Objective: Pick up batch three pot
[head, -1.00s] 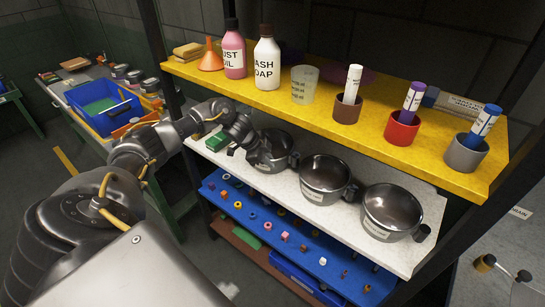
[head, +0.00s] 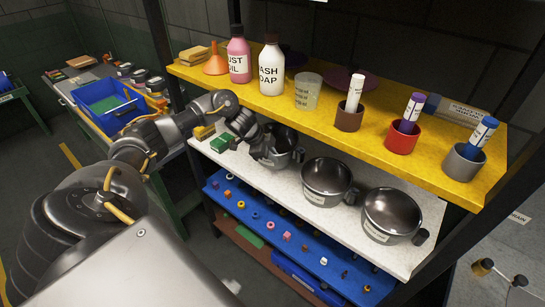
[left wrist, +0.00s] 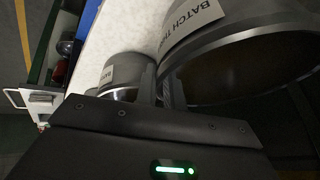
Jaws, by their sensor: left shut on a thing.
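Three dark metal pots with side handles and pale labels are at the white shelf. The leftmost pot (head: 284,144) is in my left gripper (head: 262,150). The left gripper (left wrist: 165,85) is shut on this pot's wall, and the pot looks raised slightly above the shelf. The middle pot (head: 326,180) and the right pot (head: 391,213) sit on the shelf. A second labelled pot (left wrist: 122,75) shows behind the fingers. My right gripper is out of view.
The yellow shelf (head: 400,160) overhangs close above the pots, with bottles and marker cups on it. Green sponge-like blocks (head: 222,142) lie left of the gripper on the white shelf (head: 365,260). A dark upright (head: 160,50) stands near my arm.

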